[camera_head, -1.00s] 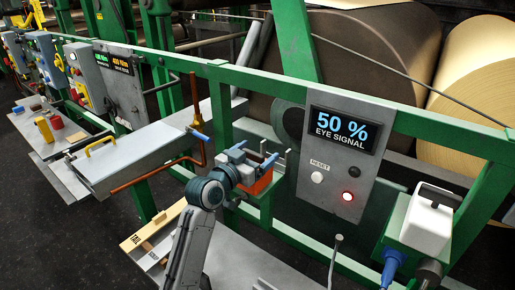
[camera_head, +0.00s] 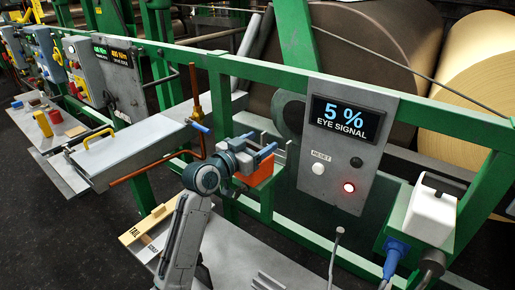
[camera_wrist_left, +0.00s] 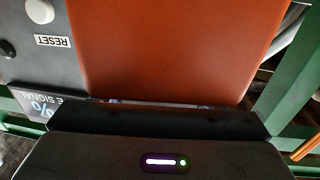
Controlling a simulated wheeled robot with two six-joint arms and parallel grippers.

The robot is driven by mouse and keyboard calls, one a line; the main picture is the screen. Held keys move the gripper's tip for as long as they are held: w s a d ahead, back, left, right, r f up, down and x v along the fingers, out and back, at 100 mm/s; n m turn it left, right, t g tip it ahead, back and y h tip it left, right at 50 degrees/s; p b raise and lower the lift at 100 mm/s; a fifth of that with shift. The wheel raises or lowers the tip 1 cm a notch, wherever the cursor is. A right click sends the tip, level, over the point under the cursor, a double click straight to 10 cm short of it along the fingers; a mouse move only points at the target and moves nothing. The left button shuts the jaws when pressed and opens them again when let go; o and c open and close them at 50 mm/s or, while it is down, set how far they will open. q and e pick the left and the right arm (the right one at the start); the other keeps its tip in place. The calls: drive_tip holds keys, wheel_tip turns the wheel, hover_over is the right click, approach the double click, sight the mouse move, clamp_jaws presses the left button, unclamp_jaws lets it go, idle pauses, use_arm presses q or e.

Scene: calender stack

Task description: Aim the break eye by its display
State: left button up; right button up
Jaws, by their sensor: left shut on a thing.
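The display (camera_head: 347,117) on the grey panel reads "5 % EYE SIGNAL". Part of its lettering also shows upside down in the left wrist view (camera_wrist_left: 45,103). The orange break eye (camera_head: 258,174) sits on a green bracket left of the panel. My left gripper (camera_head: 262,154) is at the top of the eye and shut on it. In the left wrist view the orange housing (camera_wrist_left: 175,50) fills the middle, against the dark gripper body. The finger contacts are hidden there. My right gripper is not in view.
A white box (camera_head: 431,215) with a blue plug (camera_head: 396,256) is at right. Green rails (camera_head: 300,84) and a copper-coloured pipe (camera_head: 150,169) run nearby.

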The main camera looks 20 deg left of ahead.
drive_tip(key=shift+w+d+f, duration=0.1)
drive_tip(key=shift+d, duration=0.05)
use_arm(q)
drive_tip(key=o, duration=0.8)
drive_tip(key=shift+o, duration=0.9)
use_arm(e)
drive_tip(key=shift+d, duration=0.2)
use_arm(q)
drive_tip(key=b+v, duration=0.3)
drive_tip(key=v, duration=0.7)
drive_tip(key=shift+s+a, duration=0.25)
drive_tip(key=shift+s, duration=0.05)
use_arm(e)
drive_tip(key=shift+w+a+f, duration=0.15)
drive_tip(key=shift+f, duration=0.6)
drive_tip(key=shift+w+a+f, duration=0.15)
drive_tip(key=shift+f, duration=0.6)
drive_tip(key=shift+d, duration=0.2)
